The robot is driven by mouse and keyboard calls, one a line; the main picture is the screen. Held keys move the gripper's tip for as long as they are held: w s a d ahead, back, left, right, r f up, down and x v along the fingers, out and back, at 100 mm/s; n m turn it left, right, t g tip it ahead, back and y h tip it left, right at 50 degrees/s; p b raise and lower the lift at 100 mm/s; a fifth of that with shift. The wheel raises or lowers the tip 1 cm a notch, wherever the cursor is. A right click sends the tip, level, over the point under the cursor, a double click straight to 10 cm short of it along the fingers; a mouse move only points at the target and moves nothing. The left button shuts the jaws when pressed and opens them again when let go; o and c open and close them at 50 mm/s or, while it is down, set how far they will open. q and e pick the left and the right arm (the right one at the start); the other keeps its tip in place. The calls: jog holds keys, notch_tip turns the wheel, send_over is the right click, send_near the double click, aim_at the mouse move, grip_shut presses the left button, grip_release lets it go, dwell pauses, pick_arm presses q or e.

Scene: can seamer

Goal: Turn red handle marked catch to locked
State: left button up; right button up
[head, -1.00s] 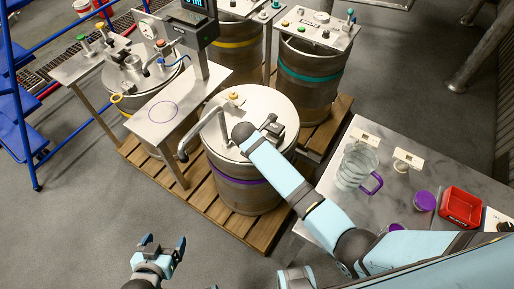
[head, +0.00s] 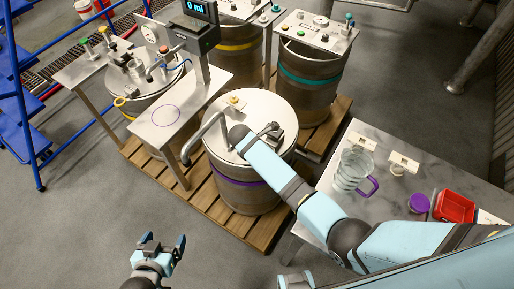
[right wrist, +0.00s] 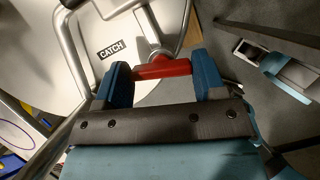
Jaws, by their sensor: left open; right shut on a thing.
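In the right wrist view, the red handle (right wrist: 163,69) sits between the blue fingers of my right gripper (right wrist: 160,78), which is shut on it. The handle joins a grey metal pivot at its upper end, beside a black label reading CATCH (right wrist: 111,49) on the pale lid. In the head view, the lid (head: 262,105) tops a steel drum (head: 245,195) with a purple band. My right arm reaches over this lid and hides the handle there. My left gripper (head: 163,246) is open and empty above the floor at the bottom.
A bent metal pipe (head: 200,135) rises at the lid's left side. The drums stand on a wooden pallet (head: 265,232). A marble-topped table at right holds a glass jug (head: 352,168), a purple lid (head: 419,203) and a red tray (head: 454,207). Floor at lower left is clear.

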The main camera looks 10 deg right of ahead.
jog(key=shift+r+m+g+h+p, duration=0.35)
jog(key=shift+m+p, duration=0.3)
jog(key=shift+m, duration=0.25)
jog(key=m, duration=0.1)
jog(key=m+g+p, duration=0.1)
jog(key=shift+w+f+m, duration=0.1)
jog(key=shift+f+m, duration=0.1)
jog(key=shift+m, duration=0.2)
jog(key=m+g+p, duration=0.1)
jog(key=m+g, duration=0.1)
jog(key=m, duration=0.2)
jog(key=shift+f, duration=0.1)
pick_arm(q)
jog(key=r, duration=0.4)
jog(key=shift+a, duration=0.3)
pick_arm(e)
jog(key=m+g, duration=0.1)
jog(key=m, duration=0.2)
jog(key=m+y, duration=0.1)
jog(key=m, duration=0.2)
jog(key=shift+w+g, duration=0.1)
jog(key=shift+g, duration=0.25)
jog(key=shift+d, duration=0.1)
jog(key=o, duration=0.9)
